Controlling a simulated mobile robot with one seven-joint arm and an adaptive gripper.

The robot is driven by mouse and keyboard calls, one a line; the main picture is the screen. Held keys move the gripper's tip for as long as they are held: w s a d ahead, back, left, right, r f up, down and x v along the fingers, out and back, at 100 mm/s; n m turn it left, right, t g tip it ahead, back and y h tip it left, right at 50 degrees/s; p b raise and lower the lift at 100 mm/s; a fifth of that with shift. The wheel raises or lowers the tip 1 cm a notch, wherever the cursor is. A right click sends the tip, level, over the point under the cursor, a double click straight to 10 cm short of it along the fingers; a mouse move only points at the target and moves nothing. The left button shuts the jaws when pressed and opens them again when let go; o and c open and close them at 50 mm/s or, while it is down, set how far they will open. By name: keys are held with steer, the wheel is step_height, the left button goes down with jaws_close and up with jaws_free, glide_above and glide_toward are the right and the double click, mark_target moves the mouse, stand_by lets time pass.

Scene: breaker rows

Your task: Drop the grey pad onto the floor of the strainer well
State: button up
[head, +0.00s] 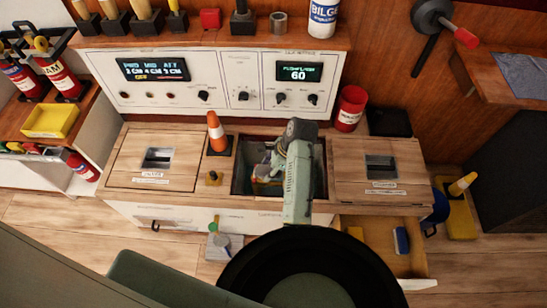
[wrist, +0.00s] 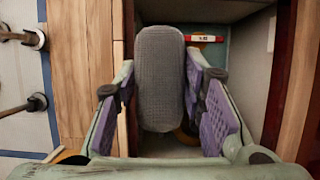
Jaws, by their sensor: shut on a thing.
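The grey pad (wrist: 160,75) is a rounded, textured block between the purple-lined fingers of my gripper (wrist: 162,95) in the wrist view. My gripper is shut on it, with the pad's long side running up the picture. In the head view my gripper (head: 268,166) points down into the strainer well (head: 320,168), an open square hatch in the wooden bench between two closed lids. The pad is mostly hidden by my arm there. In the wrist view part of the well's floor (wrist: 212,56) shows beyond the pad, which appears above it.
A red-and-white label (wrist: 204,38) shows inside the well. An open drawer (head: 385,225) holding a blue block is at front right.

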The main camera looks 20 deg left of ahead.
steer(key=shift+r, duration=0.1)
steer(key=shift+s, duration=0.1)
step_height(320, 180, down, 9)
steer(key=b, duration=0.3)
stand_by(0.8)
steer(key=o, duration=1.2)
